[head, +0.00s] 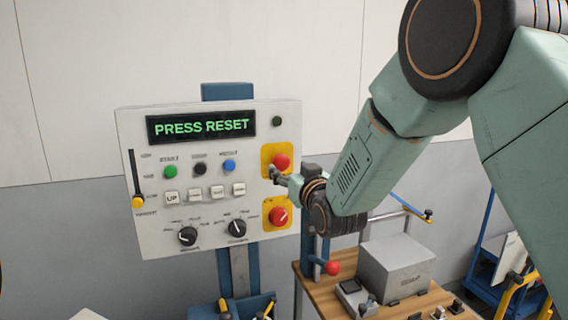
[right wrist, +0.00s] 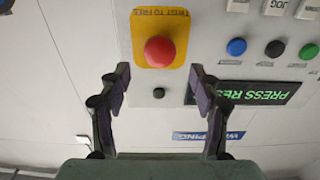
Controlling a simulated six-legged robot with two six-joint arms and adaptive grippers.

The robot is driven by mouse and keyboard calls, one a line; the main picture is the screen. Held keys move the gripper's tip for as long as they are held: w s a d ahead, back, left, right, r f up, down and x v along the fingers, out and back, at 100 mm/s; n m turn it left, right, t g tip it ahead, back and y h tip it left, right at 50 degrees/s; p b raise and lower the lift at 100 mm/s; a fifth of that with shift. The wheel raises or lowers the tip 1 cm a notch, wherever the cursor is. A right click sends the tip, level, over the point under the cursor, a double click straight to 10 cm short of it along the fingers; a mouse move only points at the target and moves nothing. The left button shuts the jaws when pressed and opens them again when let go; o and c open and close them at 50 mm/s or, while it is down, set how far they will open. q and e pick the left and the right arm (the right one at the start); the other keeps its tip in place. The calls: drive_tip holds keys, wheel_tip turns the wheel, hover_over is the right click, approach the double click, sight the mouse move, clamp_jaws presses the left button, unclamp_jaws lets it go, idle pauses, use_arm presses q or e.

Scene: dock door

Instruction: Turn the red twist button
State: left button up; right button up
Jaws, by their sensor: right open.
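The control panel (head: 205,150) has two red controls on yellow plates at its right side. The upper red button (head: 281,161) is a round mushroom head; in the right wrist view it (right wrist: 159,51) sits on a plate lettered "TWIST TO FREE". The lower red knob (head: 278,215) carries pale marks. My right gripper (head: 273,174) is at the upper plate, just below the button in the head view. In the right wrist view, its open fingers (right wrist: 159,75) stand apart on either side of the button's line, with nothing between them. My left gripper is not in view.
The display (head: 202,126) reads "PRESS RESET". Green, black and blue buttons, white keys, two black dials and a slider (head: 137,180) fill the panel. A wooden bench (head: 320,290) with a grey box (head: 395,268) and a red-knobbed lever (head: 332,268) stands below right.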

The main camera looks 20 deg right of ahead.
sight(282, 162)
drive_tip(key=w+p, duration=0.1)
drive_tip(key=w, duration=0.3)
drive_tip(key=shift+w+r, duration=0.1)
drive_tip(key=shift+r, duration=0.05)
drive_tip(key=shift+w+a, duration=0.1)
drive_tip(key=shift+w, duration=0.7)
drive_tip(key=shift+s, duration=0.1)
drive_tip(key=shift+s, duration=0.1)
drive_tip(key=shift+c, duration=0.4)
